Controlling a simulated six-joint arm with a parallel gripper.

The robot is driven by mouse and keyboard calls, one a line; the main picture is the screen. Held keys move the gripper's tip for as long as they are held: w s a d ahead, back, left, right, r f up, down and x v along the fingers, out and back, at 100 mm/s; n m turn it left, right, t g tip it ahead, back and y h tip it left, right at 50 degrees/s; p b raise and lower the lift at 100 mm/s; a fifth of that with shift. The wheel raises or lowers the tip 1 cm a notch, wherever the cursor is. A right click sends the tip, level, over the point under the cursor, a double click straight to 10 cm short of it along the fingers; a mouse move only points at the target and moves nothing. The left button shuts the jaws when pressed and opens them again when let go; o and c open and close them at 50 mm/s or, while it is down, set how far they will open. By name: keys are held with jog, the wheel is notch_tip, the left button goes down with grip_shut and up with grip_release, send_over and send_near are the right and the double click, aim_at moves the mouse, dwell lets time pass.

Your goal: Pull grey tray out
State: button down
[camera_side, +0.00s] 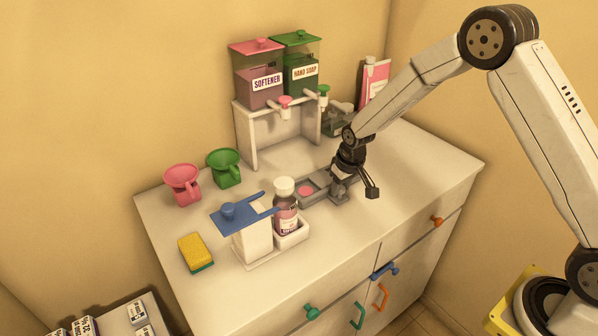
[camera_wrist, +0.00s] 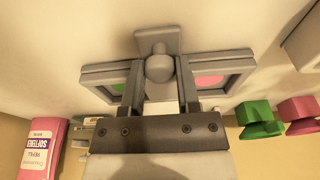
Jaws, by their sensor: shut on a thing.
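The grey tray (camera_side: 318,203) lies on the white cabinet top, in front of the dispenser stand. In the wrist view the tray (camera_wrist: 232,62) spans the middle, with a pink compartment on the right and a green one on the left. A round grey knob (camera_wrist: 159,68) stands at its middle. My gripper (camera_side: 341,190) reaches down over the tray and hides part of it. In the wrist view my gripper (camera_wrist: 160,64) has one finger on each side of the knob and is shut on it.
The dispenser stand (camera_side: 246,133) holds softener and hand soap containers. A bottle (camera_side: 286,215) in a white holder and a blue-topped pump (camera_side: 240,212) stand left of the tray. Pink (camera_side: 182,183) and green (camera_side: 226,168) cups stand farther left. The top's right side is clear.

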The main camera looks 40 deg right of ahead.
jog(key=shift+s, duration=1.4)
jog(key=shift+c, duration=2.2)
grip_release()
jog(key=shift+r, duration=0.15)
notch_tip(320, 180, up, 8)
